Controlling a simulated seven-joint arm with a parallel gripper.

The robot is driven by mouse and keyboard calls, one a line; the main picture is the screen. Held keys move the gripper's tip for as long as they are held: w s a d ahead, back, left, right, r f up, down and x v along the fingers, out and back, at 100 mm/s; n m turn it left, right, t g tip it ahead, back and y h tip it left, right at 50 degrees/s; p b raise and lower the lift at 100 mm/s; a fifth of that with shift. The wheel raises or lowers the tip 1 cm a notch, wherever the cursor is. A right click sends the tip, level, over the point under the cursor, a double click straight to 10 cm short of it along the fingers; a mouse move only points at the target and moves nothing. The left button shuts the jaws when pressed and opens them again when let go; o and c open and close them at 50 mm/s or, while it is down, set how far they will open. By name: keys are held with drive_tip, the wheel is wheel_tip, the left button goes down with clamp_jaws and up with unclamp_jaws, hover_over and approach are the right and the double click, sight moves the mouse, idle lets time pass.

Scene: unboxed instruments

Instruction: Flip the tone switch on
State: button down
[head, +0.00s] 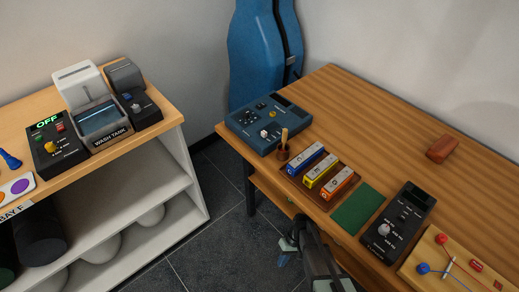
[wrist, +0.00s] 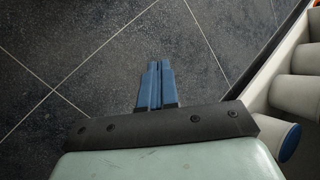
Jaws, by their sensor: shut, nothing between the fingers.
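The tone switch cannot be singled out, as the small labels are not readable. A black box (head: 407,212) with a dark display, small controls and a pale knob (head: 384,230) stands on the wooden table. A blue box (head: 265,127) with a dark display, several knobs and small controls stands at the table's far left corner. My gripper (head: 282,261) is low in front of the table, over the floor and apart from both boxes. In the wrist view my gripper (wrist: 154,66) has its blue fingers together, empty, above dark floor tiles.
Between the boxes on the wooden table (head: 365,108) lie a tray of coloured blocks (head: 306,193) and a green mat (head: 357,209). A wired board (head: 455,271) is at front right, a red-brown block (head: 442,148) behind. A shelf unit (head: 187,170) with devices stands left.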

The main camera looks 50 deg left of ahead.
drive_tip(key=w+a+r+n+t+y, duration=0.1)
drive_tip(key=a+r+n+t+y, duration=0.15)
drive_tip(key=a, duration=0.85)
drive_tip(key=w+a+r+n+t+y, duration=0.15)
drive_tip(key=a+r+t, duration=0.25)
drive_tip(key=a, duration=0.6)
drive_tip(key=s+a+r+n+t+y, duration=0.1)
drive_tip(key=s+a+r+t+y, duration=0.25)
drive_tip(key=a+r, duration=1.25)
wheel_tip(320, 180, up, 18)
drive_tip(key=m, duration=0.2)
drive_tip(key=w+a+r+g+h, duration=0.1)
drive_tip(key=w+a+r, duration=0.45)
drive_tip(key=r, duration=0.45)
drive_tip(key=w+a+r+g+h, duration=0.1)
drive_tip(key=w+a+r, duration=0.4)
drive_tip(key=r, duration=0.5)
drive_tip(key=w+d+r+n+g+h, duration=0.1)
drive_tip(key=w+d+r+g+h, duration=0.1)
drive_tip(key=w+d, duration=0.7)
drive_tip(key=w+r+h, duration=0.1)
drive_tip(key=w+h, duration=0.1)
drive_tip(key=w, duration=0.2)
drive_tip(key=shift+r+n+g, duration=0.2)
drive_tip(key=shift+n+g, duration=0.1)
drive_tip(key=shift+n, duration=0.1)
